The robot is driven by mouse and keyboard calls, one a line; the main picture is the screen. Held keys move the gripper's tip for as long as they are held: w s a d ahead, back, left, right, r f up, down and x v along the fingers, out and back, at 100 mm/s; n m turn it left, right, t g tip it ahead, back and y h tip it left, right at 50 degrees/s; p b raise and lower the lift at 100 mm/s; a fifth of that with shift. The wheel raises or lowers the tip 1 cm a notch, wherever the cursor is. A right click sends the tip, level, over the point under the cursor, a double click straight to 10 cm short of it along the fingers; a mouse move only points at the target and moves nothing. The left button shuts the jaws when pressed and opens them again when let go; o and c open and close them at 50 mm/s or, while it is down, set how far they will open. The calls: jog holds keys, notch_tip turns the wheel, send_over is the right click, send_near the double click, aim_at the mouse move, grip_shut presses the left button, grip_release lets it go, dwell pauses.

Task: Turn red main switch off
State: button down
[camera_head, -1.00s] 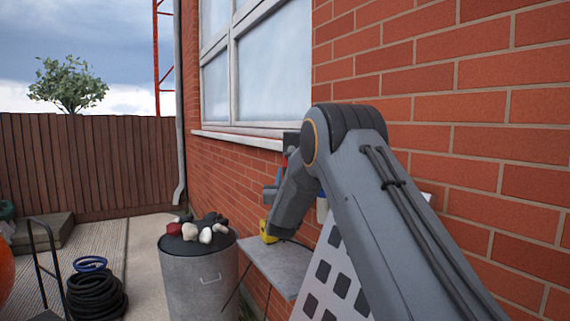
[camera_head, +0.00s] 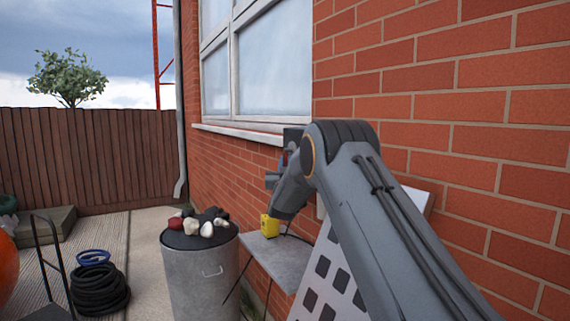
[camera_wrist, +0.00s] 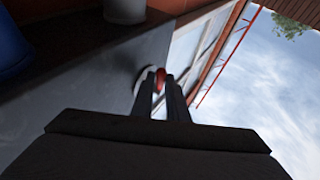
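In the wrist view, the red main switch (camera_wrist: 160,79) shows as a small red knob at my fingertips. A pale round rim sits beside it, on a dark grey surface. My gripper (camera_wrist: 158,84) has its two dark fingers a narrow gap apart, one on each side of the knob. I cannot tell whether they press on it. In the head view, my arm reaches forward along the brick wall and hides most of the gripper and the switch. A dark box (camera_head: 293,136) shows just above my arm, below the window.
A grey table (camera_head: 270,260) with a yellow object (camera_head: 270,227) stands by the wall. A lidded metal bin (camera_head: 199,276) carries several small objects. A white panel with dark squares (camera_head: 307,300) leans under my arm. A black hose coil (camera_head: 98,290) and hand cart (camera_head: 47,255) stand at left.

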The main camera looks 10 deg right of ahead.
jog(key=shift+w+a+f+m+t+h+b, duration=0.1)
jog(key=shift+w+f+m+t+h+b, duration=0.2)
jog(key=shift+b, duration=1.55)
jog(key=b, duration=0.3)
jog(key=shift+m+h, duration=0.3)
jog(key=shift+m, duration=0.1)
jog(key=shift+r, duration=0.2)
jog(key=c, duration=2)
grip_release()
jog(key=shift+a, duration=0.1)
jog(key=shift+s+f, duration=0.1)
jog(key=b+v, duration=0.2)
jog(key=v, duration=0.5)
jog(key=shift+s+f, duration=0.2)
jog(key=shift+f, duration=0.05)
